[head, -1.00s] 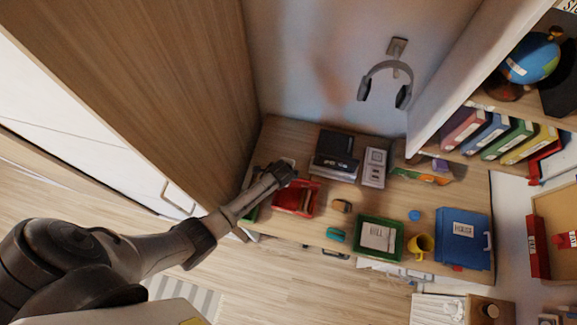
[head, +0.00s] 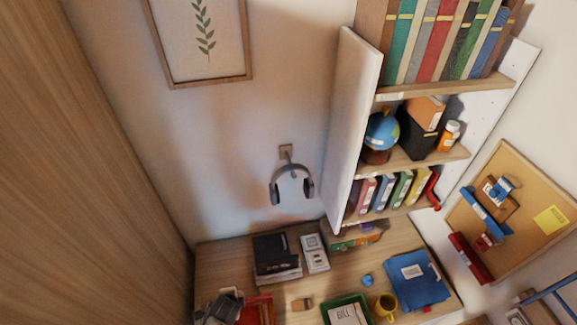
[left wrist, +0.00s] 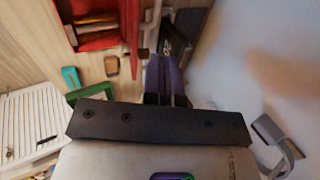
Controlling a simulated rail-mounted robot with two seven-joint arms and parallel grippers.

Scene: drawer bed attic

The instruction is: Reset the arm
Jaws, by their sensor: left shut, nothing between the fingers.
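My left gripper (head: 222,305) shows at the lower left of the head view, over the desk (head: 215,258) beside the red tray (head: 257,312). Most of its arm is outside the picture. The red tray, holding several items, is at the top left there (left wrist: 97,42). My right gripper is in neither view.
Dark books (head: 275,255) and a grey device (head: 314,254) are at the desk's back. A green tray (head: 328,303), yellow mug (head: 385,306) and blue folder (head: 415,280) lie right. Headphones (head: 291,185) hang on the wall; a shelf (head: 420,160) stands right.

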